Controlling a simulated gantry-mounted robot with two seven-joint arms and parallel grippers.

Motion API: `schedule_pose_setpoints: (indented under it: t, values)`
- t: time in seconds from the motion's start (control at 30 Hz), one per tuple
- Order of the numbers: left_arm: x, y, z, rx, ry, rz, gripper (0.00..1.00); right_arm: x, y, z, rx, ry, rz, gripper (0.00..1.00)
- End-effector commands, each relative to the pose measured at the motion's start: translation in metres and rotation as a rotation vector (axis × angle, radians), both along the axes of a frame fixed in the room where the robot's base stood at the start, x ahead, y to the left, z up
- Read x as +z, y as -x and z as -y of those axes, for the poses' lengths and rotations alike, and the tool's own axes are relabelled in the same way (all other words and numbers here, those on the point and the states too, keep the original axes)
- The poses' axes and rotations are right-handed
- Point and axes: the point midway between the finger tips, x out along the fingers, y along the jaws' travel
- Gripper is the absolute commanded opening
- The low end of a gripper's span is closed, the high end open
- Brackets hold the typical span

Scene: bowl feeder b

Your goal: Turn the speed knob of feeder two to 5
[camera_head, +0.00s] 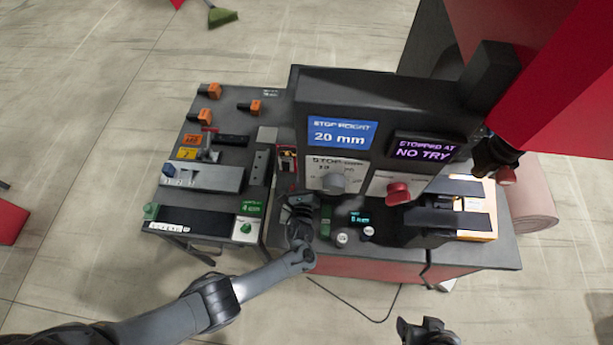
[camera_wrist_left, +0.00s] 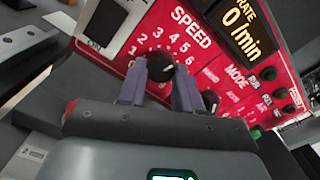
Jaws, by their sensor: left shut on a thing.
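In the left wrist view the black speed knob (camera_wrist_left: 161,68) sits on a red panel (camera_wrist_left: 225,72) under the word SPEED, with numbers printed around it. My left gripper (camera_wrist_left: 161,72) has one finger on each side of the knob and is shut on it. The fingers cover part of the scale, and I cannot read the knob's setting surely. The rate display (camera_wrist_left: 243,28) reads 0 /min. In the head view my left gripper (camera_head: 300,205) is at the machine's left front, hiding the knob. My right gripper (camera_head: 427,328) seems to show at the bottom edge, its jaws unclear.
A smaller knob (camera_wrist_left: 210,100) sits right of the speed knob, close to my right-hand finger. Further right are MODE buttons (camera_wrist_left: 268,74). A bench (camera_head: 222,142) with levers lies left.

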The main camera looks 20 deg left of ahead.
Motion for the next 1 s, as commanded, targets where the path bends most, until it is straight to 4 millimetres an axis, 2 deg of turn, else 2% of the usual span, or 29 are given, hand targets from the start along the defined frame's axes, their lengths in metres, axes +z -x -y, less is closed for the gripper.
schedule_pose_setpoints:
  t: [0.4,0.43,0.57,0.6,0.87,1.0]
  values:
    - [-0.0015,0.0002,-0.0001,-0.001,-0.006,-0.005,0.04,-0.0001,0.0001,0.0006,0.001,0.002,0.0,0.7]
    - [-0.0015,0.0004,-0.0002,-0.001,-0.006,-0.005,0.37,-0.0001,0.0001,0.0005,0.002,0.002,0.0,0.7]
    - [-0.0012,0.0003,-0.0003,0.0,-0.005,-0.004,0.57,0.0,0.0,-0.0001,0.0,0.0,0.0,0.7]
    - [-0.0011,0.0003,-0.0002,0.0,-0.005,-0.004,0.6,0.0,0.0,-0.0003,-0.001,-0.001,0.0,0.7]
    - [-0.0006,0.0006,-0.0001,0.0,-0.005,-0.003,0.6,0.0006,-0.0001,-0.0016,-0.004,-0.007,0.0,0.7]
    - [-0.0003,0.0076,0.0019,0.0,-0.004,-0.003,0.6,0.0035,0.0,-0.0018,-0.005,-0.007,0.0,0.7]
